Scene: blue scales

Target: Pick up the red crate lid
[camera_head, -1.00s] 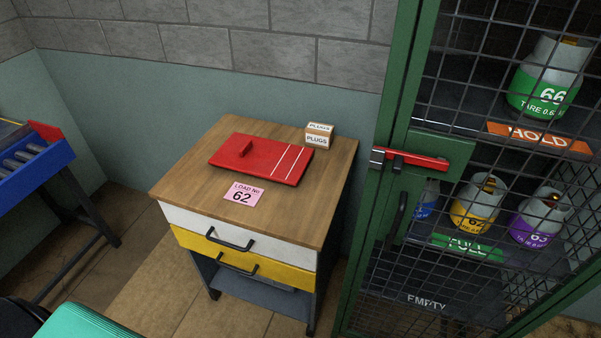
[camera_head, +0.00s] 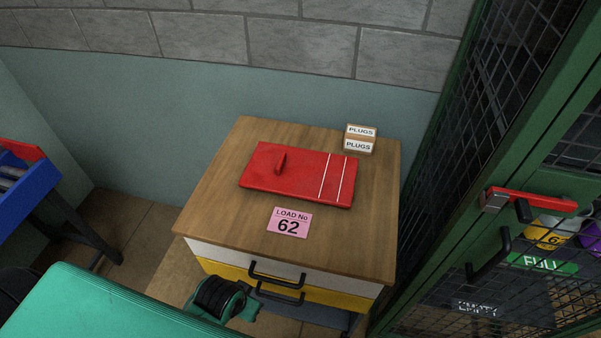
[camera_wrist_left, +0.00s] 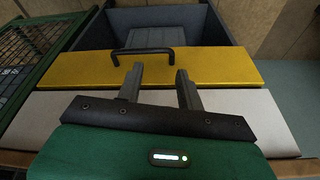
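The red crate lid (camera_head: 300,176) lies flat on the wooden top of a small drawer cabinet (camera_head: 222,190). It has a raised red grip (camera_head: 280,162) near its left end and two white stripes toward its right end. Nothing touches it from above. My left gripper (camera_wrist_left: 160,86) shows in the left wrist view with its two fingers apart and nothing between them. It is in front of the cabinet's white and yellow drawers (camera_wrist_left: 215,68); the lid is not in that view. My right gripper is in neither current view.
A box of plugs (camera_head: 359,140) stands behind the lid's right end. A pink card reading "LOAD No 62" (camera_head: 289,222) lies in front of the lid. A green mesh cage (camera_head: 470,225) stands close on the right. A blue bin (camera_head: 30,187) is at the left.

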